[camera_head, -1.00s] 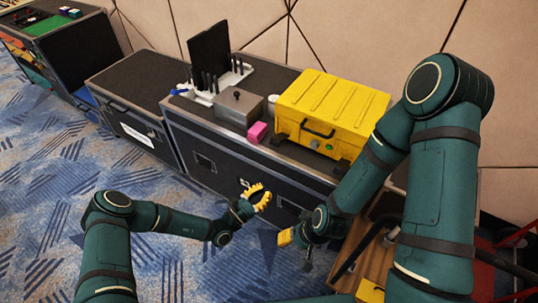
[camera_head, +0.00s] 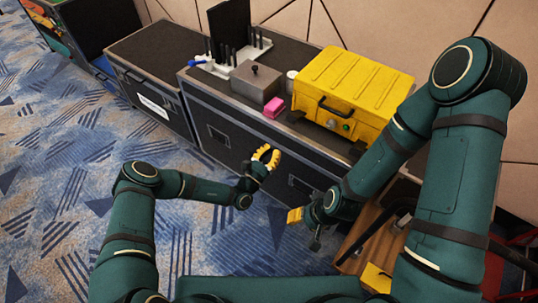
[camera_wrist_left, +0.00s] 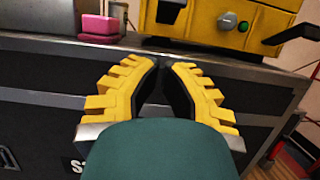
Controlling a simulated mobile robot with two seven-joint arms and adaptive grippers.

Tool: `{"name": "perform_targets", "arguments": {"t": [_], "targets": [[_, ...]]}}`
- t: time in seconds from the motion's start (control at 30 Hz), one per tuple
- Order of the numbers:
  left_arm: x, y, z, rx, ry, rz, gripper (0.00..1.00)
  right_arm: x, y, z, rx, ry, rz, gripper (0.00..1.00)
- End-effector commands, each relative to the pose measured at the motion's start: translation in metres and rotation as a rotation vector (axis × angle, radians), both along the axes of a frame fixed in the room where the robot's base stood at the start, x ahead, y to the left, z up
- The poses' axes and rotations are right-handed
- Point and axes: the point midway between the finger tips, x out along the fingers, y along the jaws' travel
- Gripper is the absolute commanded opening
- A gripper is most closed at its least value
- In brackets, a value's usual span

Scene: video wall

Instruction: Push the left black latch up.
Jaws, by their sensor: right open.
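The yellow case (camera_head: 352,88) stands on top of a black flight case. Its left black latch (camera_head: 296,116) is at the lower left of its front; in the left wrist view this latch (camera_wrist_left: 169,10) shows at the top edge, partly cut off. My right gripper (camera_head: 303,224) is open and empty, lower and to the right.
A pink block (camera_head: 274,107) and a grey metal box (camera_head: 256,82) stand left of the yellow case. The right black latch (camera_wrist_left: 291,35) is at the case's right. The flight case's top edge (camera_wrist_left: 205,66) lies just beyond my left fingers.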

Motion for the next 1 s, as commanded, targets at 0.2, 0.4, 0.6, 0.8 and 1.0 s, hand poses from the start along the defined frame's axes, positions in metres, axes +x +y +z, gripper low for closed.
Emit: {"name": "perform_targets", "arguments": {"t": [0.2,0.4,0.6,0.8,1.0], "targets": [[0.034,-0.025,0.012,0.001,-0.004,-0.001,0.0,0.002,0.0,-0.011,-0.001,-0.005,-0.002,0.47],[0.051,-0.038,0.035,-0.001,-0.003,-0.002,0.0,0.003,0.0,-0.013,-0.001,-0.007,-0.002,0.47],[0.058,-0.042,0.05,0.0,-0.002,-0.001,0.0,0.003,0.0,-0.014,-0.001,-0.007,-0.002,0.47],[0.059,-0.043,0.053,0.0,-0.002,-0.001,0.0,0.003,0.0,-0.014,-0.001,-0.007,-0.002,0.47],[0.059,-0.043,0.052,0.0,-0.002,-0.001,0.0,0.003,0.0,-0.014,-0.001,-0.007,-0.002,0.47]]}}
